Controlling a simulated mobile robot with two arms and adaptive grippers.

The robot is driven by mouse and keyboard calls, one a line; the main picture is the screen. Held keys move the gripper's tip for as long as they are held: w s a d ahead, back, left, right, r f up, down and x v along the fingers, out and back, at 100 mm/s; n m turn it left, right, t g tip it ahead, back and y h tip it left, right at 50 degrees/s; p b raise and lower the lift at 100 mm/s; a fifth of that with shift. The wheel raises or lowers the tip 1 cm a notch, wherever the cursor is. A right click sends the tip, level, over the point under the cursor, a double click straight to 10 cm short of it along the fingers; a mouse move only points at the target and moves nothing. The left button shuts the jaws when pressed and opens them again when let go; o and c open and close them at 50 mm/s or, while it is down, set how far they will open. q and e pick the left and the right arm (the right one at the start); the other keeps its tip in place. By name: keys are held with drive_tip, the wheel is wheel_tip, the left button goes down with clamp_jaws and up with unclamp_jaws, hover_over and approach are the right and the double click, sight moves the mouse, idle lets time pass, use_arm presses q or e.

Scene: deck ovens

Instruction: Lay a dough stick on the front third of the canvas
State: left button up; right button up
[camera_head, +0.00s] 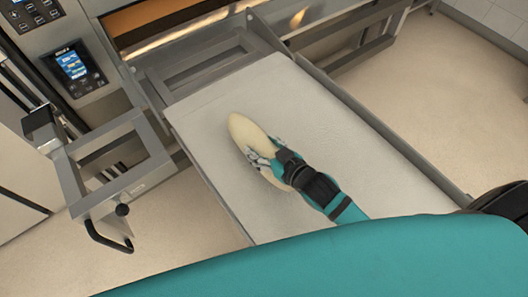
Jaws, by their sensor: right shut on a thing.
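A pale dough stick (246,131) lies slantwise over the middle of the light canvas (215,104). My right gripper (262,158) is shut on the dough stick around its middle. The gripper hides part of the stick, and its near end shows below the fingers. I cannot tell whether the stick touches the canvas or is just above it. The canvas is bare elsewhere. My left gripper is not in view.
The deck oven opening (190,25) is behind the canvas, with control panels (75,66) at the left. A metal frame with a black handle (108,238) juts out at the left. A metal rail (375,122) runs along the canvas's right side.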

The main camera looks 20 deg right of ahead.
drive_tip(key=shift+f, duration=1.55)
drive_tip(key=shift+f, duration=0.15)
drive_tip(key=o, duration=1.4)
drive_tip(key=shift+d, duration=0.1)
drive_tip(key=v, duration=1.2)
